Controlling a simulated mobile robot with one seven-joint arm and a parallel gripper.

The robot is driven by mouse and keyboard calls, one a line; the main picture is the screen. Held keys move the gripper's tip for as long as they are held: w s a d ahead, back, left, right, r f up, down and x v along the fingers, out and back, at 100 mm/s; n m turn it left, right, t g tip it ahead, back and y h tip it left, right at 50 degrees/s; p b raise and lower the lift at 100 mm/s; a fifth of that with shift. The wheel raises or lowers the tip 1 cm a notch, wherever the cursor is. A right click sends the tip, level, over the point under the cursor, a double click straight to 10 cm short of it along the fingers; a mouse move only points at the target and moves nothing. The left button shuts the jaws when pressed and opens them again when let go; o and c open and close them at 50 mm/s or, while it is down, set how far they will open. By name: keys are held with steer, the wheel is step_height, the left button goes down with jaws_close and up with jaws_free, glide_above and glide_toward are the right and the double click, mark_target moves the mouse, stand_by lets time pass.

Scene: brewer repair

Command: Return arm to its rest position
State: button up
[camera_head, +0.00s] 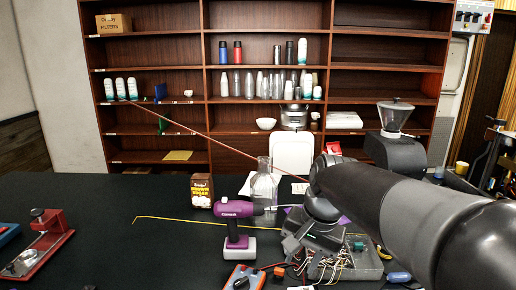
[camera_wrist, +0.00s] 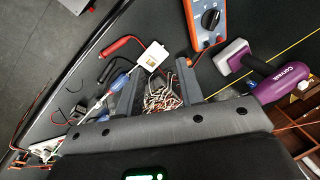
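My arm (camera_head: 385,200) reaches in from the right in the head view, over the dark work table (camera_head: 100,205). In the wrist view my gripper (camera_wrist: 158,70) has its two grey fingers spread apart, with no object visibly clamped between them. Beyond and between the fingers are a heap of tangled coppery wires or small parts (camera_wrist: 160,98) and a small white block (camera_wrist: 153,55). In the head view my gripper's end is low over the cluttered front of the table, partly hidden by the arm and wires.
A glass carafe (camera_head: 264,187) and a brown box (camera_head: 201,190) are behind the drill. A red stand (camera_head: 45,238) is at far left. The table's left middle is mostly clear.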

steer(key=s+d+f+n+t+h, duration=0.1)
steer(key=s+d+n+t, duration=0.1)
steer(key=s, duration=0.4)
steer(key=s+d+f+n+t+h, duration=0.1)
steer(key=s+d+n+t, duration=0.1)
steer(key=s, duration=0.4)
steer(key=shift+s+d+f+n, duration=0.25)
steer(key=shift+d+f+n, duration=0.2)
steer(key=shift+d, duration=0.5)
